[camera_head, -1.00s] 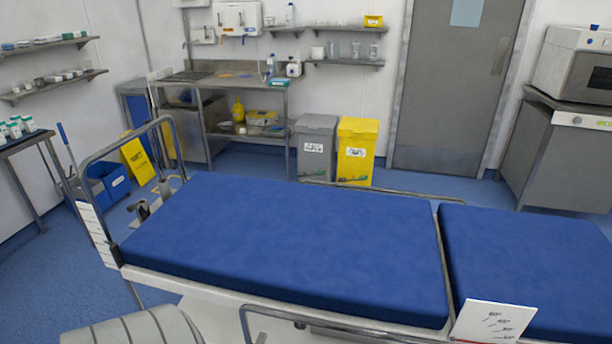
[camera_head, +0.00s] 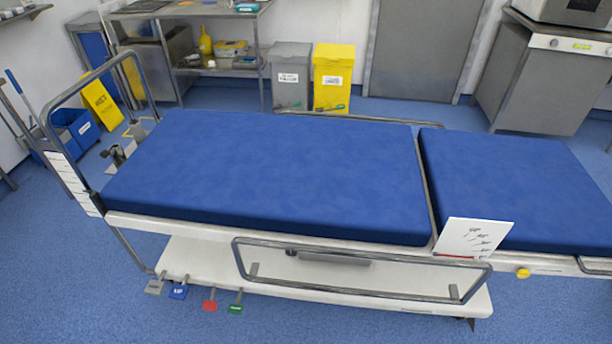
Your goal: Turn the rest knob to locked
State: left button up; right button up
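A small yellow knob (camera_head: 523,273) sits on the white side rail of the operating table, at the lower right, just right of the white card. It may be the rest knob; its locked or unlocked setting is too small to read. The operating table has a long blue pad (camera_head: 270,175) and a second blue pad (camera_head: 515,190) at the right, split by a metal bar. A white card (camera_head: 473,238) with dark marks stands at the front edge near the split. Neither of my grippers is in view.
A metal side rail (camera_head: 360,256) runs along the near side. Grey, blue, red (camera_head: 210,304) and green (camera_head: 236,306) pedals stick out below. Blue floor in front is clear. A yellow bin (camera_head: 332,77), grey bin (camera_head: 290,75) and grey cabinet (camera_head: 535,80) stand behind.

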aim_at(522, 273)
jog(key=z, duration=1.65)
